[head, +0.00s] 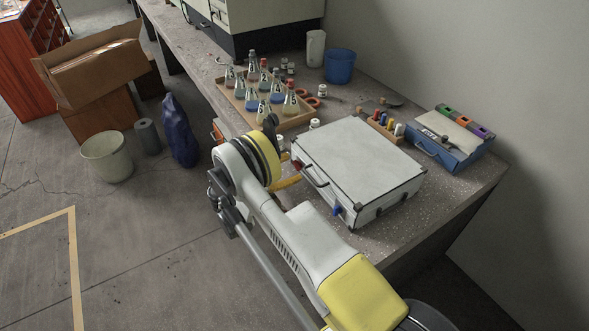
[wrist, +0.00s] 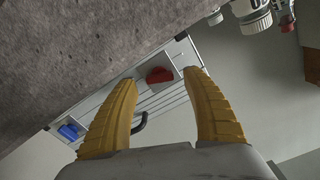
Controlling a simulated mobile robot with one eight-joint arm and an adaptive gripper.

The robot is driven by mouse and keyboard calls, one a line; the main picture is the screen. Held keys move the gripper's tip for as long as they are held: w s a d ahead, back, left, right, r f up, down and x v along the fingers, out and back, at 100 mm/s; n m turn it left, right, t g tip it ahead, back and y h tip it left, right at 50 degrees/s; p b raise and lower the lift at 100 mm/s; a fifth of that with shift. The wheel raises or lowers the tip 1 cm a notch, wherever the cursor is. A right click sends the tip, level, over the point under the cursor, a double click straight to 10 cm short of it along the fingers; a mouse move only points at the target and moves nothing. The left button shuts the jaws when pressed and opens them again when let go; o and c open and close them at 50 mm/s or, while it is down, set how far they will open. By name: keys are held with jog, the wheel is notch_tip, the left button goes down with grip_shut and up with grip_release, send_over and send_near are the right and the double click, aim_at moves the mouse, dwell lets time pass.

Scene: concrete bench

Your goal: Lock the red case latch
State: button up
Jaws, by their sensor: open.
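A silver-white case (head: 360,165) lies shut on the bench, its front with a dark handle (head: 314,177) facing my arm. The red latch (wrist: 160,75) is at one end of that front; it also shows in the head view (head: 297,164), small and beside my gripper. A blue latch (head: 337,210) is at the other end, also seen in the wrist view (wrist: 70,131). My gripper (wrist: 159,79) is open, its two yellow fingers pointing at the case front, with the red latch in the gap between the fingertips. I cannot tell whether they touch it. My wrist partly hides the gripper in the head view.
A tray of flasks (head: 268,100) stands behind my gripper. A rack of coloured bottles (head: 386,125) and a blue box (head: 448,140) stand beyond the case. The bench edge runs below the case front. A wall (head: 480,60) bounds the right.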

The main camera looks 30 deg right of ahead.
jog(key=shift+d, duration=0.65)
jog(key=c, duration=1.2)
jog(key=n, duration=0.4)
jog(key=shift+w+n, duration=0.1)
jog(key=shift+n, duration=0.2)
jog(key=o, duration=1.2)
